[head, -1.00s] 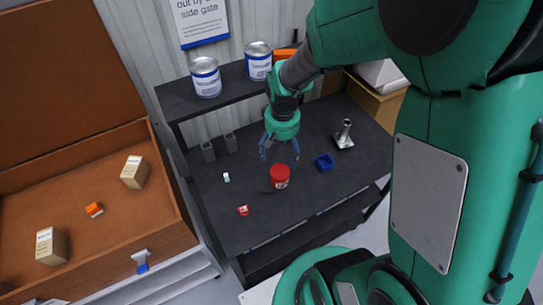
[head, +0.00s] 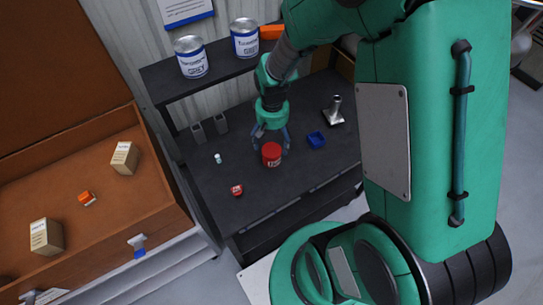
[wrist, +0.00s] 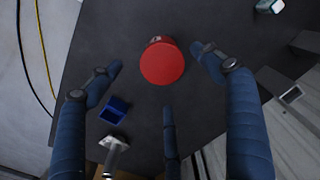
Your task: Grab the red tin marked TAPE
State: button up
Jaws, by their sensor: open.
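The red tin (head: 271,154) stands upright on the dark bench, with a pale label on its side that is too small to read fully. In the wrist view the round red lid of the tin (wrist: 162,64) lies ahead, between the spread fingers. My gripper (head: 271,140) is open, just above and behind the tin in the head view. In the wrist view my gripper (wrist: 160,68) has two blue fingers either side and a third below, all apart from the tin.
A small blue bin (head: 316,140) and a metal stand (head: 334,112) are right of the tin. A small red item (head: 237,190) and a small white item (head: 218,158) lie left. Two grey holders (head: 209,128) stand behind. Paint cans (head: 192,58) sit on the raised shelf.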

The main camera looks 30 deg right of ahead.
aim_at(271, 150)
jog(key=shift+f, duration=1.8)
jog(key=shift+f, duration=0.1)
jog(key=shift+w+a+f+b, duration=0.15)
jog(key=shift+f+b, duration=0.65)
jog(key=shift+f, duration=1.75)
jog(key=c, duration=1.5)
